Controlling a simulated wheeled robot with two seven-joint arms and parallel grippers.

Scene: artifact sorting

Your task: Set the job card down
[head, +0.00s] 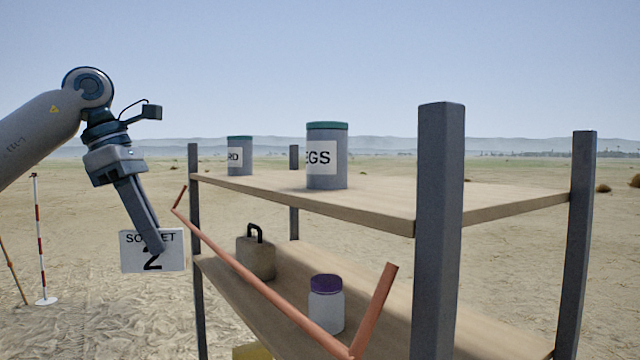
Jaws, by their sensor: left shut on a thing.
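The job card (175,260) is a white card with black print, a partly covered word above a large "2". My left gripper (157,250) comes in from the left and is shut on the card. Its finger hides part of the lettering. The card hangs in the air left of the shelf rack, over sandy ground, and faces me. My right gripper is not in view.
A rack with grey posts (440,230) has an upper shelf (400,202) with two labelled grey canisters (327,177), (239,162). The lower shelf (290,290) holds a weight-like block (256,260) and a purple-lidded jar (327,308). An orange-brown bar (260,285) crosses in front. A striped pole (39,240) stands left.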

